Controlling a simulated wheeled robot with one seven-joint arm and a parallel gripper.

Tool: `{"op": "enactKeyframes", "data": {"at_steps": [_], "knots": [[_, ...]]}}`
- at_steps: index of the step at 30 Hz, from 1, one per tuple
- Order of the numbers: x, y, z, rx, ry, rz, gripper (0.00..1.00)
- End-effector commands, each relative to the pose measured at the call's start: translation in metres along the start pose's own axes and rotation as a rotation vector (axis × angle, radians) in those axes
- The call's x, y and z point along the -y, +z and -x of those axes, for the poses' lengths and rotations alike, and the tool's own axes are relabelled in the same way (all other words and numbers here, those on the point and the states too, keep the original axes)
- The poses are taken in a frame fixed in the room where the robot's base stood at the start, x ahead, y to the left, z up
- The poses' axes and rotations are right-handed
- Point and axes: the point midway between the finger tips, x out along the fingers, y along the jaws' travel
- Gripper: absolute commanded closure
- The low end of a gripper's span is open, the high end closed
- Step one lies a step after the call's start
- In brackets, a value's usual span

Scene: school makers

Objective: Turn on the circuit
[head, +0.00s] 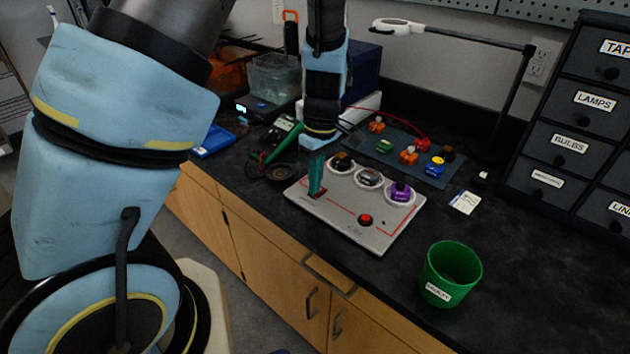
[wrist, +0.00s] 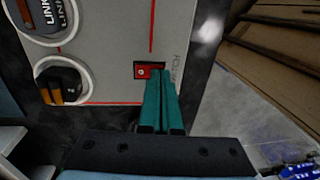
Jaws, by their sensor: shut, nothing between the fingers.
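The circuit board (head: 337,222) is a light grey panel with a red printed line, lying on the dark bench. A small red switch in a dark frame (wrist: 148,70) sits near its edge. My gripper (head: 317,192) points down over the board's left end, its teal fingers shut and empty. In the wrist view the fingertips (wrist: 162,76) are right beside the switch and partly cover its frame; I cannot tell whether they touch it. A red round button (head: 365,220) is on the board's front part. Three round white-rimmed holders hold a dark part, a grey part (head: 369,178) and a purple part (head: 400,191).
A green cup (head: 452,274) stands right of the board. Behind the board lies a dark mat (head: 397,150) with several coloured parts. Labelled drawers (head: 575,110) stand at the right. A stand arm (head: 470,36) reaches over the back. The bench's front edge runs close to the board.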

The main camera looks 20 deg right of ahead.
Motion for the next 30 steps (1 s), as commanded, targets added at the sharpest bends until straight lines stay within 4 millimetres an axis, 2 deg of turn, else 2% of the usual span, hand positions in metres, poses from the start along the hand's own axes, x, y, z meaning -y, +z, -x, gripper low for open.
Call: {"op": "enactKeyframes", "data": {"at_steps": [14, 30], "knots": [[0.0, 0.0, -0.004, 0.0, -0.002, 0.0, 1.0], [-0.014, 0.0, 0.002, 0.0, 0.0, -0.001, 1.0]]}}
